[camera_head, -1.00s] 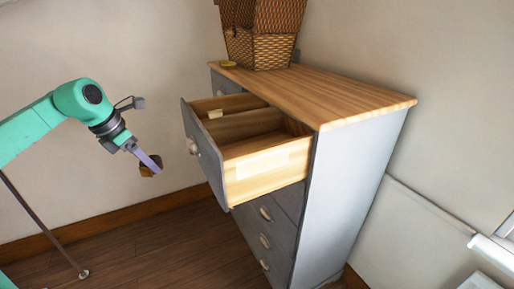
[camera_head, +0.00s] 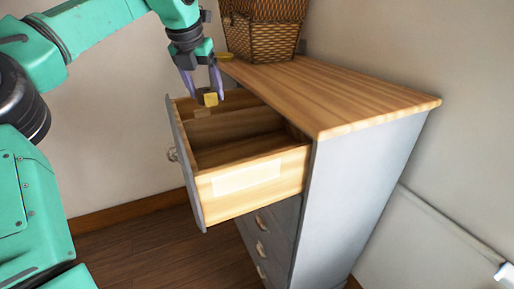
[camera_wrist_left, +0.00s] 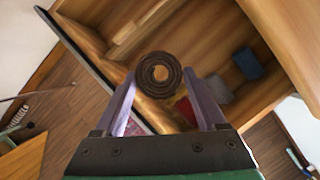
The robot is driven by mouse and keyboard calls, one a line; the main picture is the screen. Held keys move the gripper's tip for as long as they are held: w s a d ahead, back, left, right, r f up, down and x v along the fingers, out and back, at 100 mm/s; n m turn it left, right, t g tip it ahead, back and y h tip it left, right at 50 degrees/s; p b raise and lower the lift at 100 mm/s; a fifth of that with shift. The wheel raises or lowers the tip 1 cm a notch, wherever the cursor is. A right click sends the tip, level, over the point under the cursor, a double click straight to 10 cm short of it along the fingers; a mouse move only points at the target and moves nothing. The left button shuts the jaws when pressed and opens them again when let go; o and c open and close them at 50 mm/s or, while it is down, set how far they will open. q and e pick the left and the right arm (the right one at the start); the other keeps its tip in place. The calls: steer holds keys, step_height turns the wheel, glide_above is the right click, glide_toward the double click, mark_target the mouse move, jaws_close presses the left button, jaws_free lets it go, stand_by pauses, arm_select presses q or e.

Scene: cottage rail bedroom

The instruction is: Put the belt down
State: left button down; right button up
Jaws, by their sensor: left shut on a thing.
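The belt is a brown coil; in the left wrist view the belt (camera_wrist_left: 158,75) sits between the fingertips, its round end facing the camera. The belt appears above the drawer floor; the exact gap cannot be told. My right gripper is not in view.
The grey dresser has a wooden top (camera_head: 330,95) with a wicker basket (camera_head: 262,42) at its back. The wrist view shows a dark blue item (camera_wrist_left: 247,65) and a red item (camera_wrist_left: 185,108) inside the drawer. Much of the drawer floor is bare.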

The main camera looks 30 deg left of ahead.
arm_select(q)
steer(key=shift+w+d+f, duration=0.6)
steer(key=shift+w+f, duration=0.15)
steer(key=shift+w, duration=0.2)
glide_above(220, 163)
steer(key=s, duration=0.2)
step_height(220, 163, down, 7)
steer(key=f, duration=0.3)
steer(key=f+p, duration=0.1)
steer(key=f, duration=0.6)
steer(key=shift+w+d+f+p, duration=0.25)
steer(key=shift+d+f+p, duration=0.05)
steer(key=shift+p, duration=0.1)
steer(key=shift+f, duration=0.15)
steer(key=shift+w+f, duration=0.1)
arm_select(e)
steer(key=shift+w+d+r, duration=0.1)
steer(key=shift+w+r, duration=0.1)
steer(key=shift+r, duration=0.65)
arm_select(q)
steer(key=shift+c, duration=1.8)
jaws_free()
steer(key=shift+f, duration=0.1)
steer(key=shift+o, duration=0.6)
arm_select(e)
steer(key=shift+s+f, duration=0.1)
